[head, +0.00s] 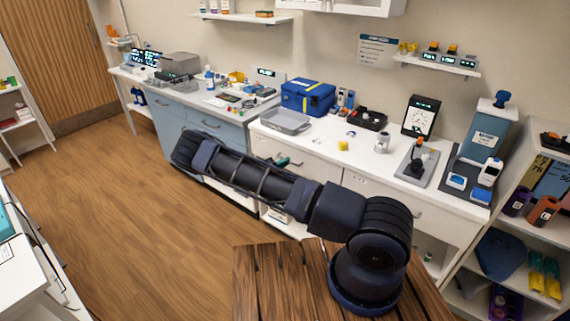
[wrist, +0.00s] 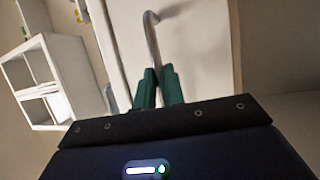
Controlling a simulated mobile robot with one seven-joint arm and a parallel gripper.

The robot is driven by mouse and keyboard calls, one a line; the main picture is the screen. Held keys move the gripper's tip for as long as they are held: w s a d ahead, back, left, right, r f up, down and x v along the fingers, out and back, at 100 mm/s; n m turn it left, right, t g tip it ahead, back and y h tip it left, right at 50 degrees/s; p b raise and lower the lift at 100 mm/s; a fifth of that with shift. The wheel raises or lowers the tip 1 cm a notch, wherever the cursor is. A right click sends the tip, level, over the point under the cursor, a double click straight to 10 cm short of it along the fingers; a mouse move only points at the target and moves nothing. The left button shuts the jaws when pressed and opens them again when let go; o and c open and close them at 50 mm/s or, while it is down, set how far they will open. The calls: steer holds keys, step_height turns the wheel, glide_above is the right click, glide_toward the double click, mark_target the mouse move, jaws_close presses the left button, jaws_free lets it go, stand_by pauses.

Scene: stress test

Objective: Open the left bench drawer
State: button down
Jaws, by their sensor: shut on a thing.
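The left drawer of the white bench has a plain pale front (head: 318,168), partly hidden by my arm in the head view. In the wrist view its front (wrist: 200,45) fills the upper middle, with a curved grey metal handle (wrist: 151,35). The green fingers of my gripper (wrist: 159,78) are closed around the lower end of this handle. In the head view the green fingertips of my gripper (head: 287,161) show small against the drawer front. I cannot make out a gap around the drawer.
The bench top carries a grey tray (head: 286,120), a blue case (head: 308,97), a yellow block (head: 343,146) and a scale (head: 417,162). A right drawer (head: 385,200) is beside the left one. A blue bench (head: 205,122) stands further left. The wooden floor (head: 150,205) before the benches is clear.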

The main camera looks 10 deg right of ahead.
steer(key=s+a, duration=2.4)
steer(key=shift+s+a, duration=0.15)
steer(key=shift+s, duration=0.05)
steer(key=c, duration=1.5)
jaws_free()
steer(key=v, duration=1.1)
